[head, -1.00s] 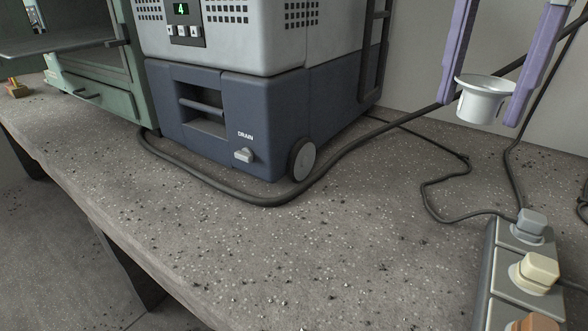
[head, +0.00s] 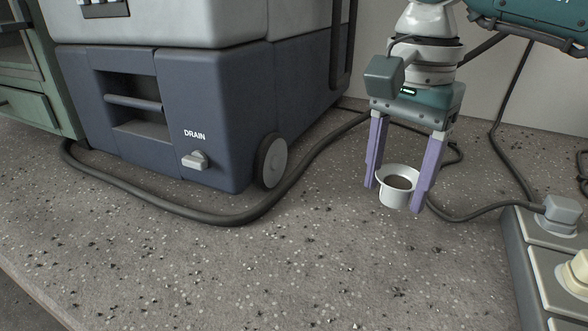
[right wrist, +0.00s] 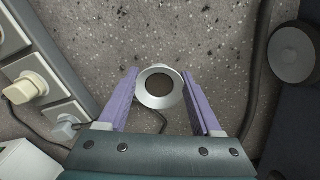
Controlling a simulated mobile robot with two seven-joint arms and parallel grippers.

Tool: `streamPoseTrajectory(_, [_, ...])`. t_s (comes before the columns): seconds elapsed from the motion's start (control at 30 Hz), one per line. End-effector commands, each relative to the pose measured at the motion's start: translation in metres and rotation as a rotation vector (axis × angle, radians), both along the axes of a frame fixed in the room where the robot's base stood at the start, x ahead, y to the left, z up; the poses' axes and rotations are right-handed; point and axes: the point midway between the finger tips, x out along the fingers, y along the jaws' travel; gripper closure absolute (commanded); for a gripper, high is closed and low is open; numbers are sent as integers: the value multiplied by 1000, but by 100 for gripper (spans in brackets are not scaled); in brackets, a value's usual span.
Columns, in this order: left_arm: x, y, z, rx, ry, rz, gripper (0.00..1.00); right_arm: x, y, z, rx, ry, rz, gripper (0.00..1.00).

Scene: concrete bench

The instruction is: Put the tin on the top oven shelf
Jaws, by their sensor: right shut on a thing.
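The tin, a small whitish cup with a flared rim and a dark inside (head: 393,198), is between the purple fingers of my right gripper (head: 394,196). The fingers are shut on it from two sides, and it looks upright. I cannot tell for sure how far its base is above the bench. In the right wrist view the tin (right wrist: 160,89) is a pale ring with a dark middle between the fingers (right wrist: 163,100). My left gripper is out of view.
A grey and blue machine marked DRAIN (head: 215,120), with a wheel, stands between the oven and my right gripper. A thick black hose (head: 215,217) curves along the bench before it. A power strip (head: 515,245) with plugs is at right. The front bench (head: 300,280) is clear.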

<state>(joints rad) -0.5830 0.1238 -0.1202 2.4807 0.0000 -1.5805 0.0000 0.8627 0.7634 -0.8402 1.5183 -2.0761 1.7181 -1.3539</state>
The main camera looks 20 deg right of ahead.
Motion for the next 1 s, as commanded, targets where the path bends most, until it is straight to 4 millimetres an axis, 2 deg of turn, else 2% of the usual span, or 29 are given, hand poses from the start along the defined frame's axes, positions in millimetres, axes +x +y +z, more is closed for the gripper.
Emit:
streamPoseTrajectory(0.23, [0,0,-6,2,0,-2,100,0,0,-22,1,1,-1,88])
streamPoseTrajectory(0.43, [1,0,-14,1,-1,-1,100,0,0,-52,2,2,-1,88])
streamPoseTrajectory(0.8, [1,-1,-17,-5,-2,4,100,0,0,-57,0,-1,0,88])
streamPoseTrajectory(0.83, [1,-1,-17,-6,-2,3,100,0,0,-57,0,-1,0,33])
streamPoseTrajectory(1.0, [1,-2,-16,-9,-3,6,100,0,0,-55,0,0,0,14])
